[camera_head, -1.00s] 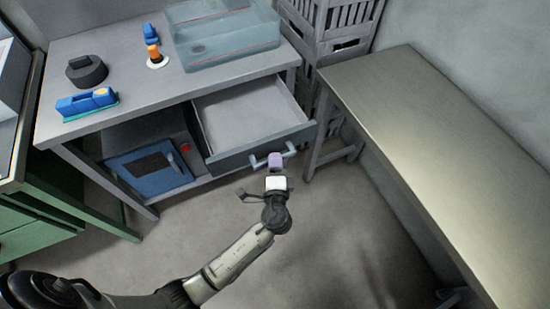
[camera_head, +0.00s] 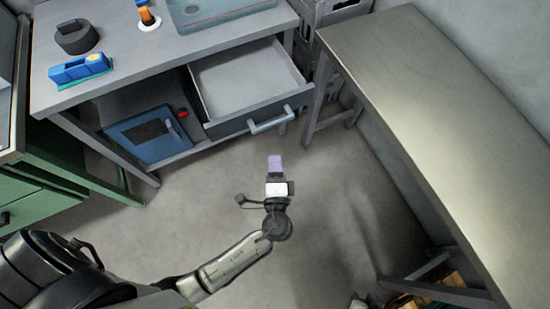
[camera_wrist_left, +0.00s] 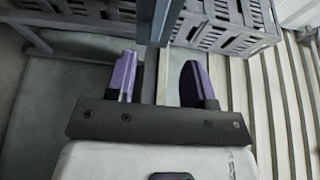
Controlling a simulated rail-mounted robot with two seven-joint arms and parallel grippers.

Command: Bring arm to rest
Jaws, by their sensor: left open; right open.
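My left gripper (camera_head: 275,163) has purple fingers and hangs over the floor in front of the workbench, below and apart from the drawer handle (camera_head: 271,121). In the left wrist view its two fingers (camera_wrist_left: 160,80) stand apart, with nothing held between them. My left arm (camera_head: 232,262) reaches in from the lower left with its elbow bent. The drawer (camera_head: 245,78) is pulled out and looks empty. I cannot make out my right gripper in these views.
The workbench (camera_head: 120,75) carries a dark round object (camera_head: 76,38), a blue tool (camera_head: 80,68), an orange-topped item (camera_head: 146,17) and a blue clear tray (camera_head: 215,12). A blue-fronted box (camera_head: 150,136) sits below. A long table (camera_head: 430,110) stands right. Floor between is clear.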

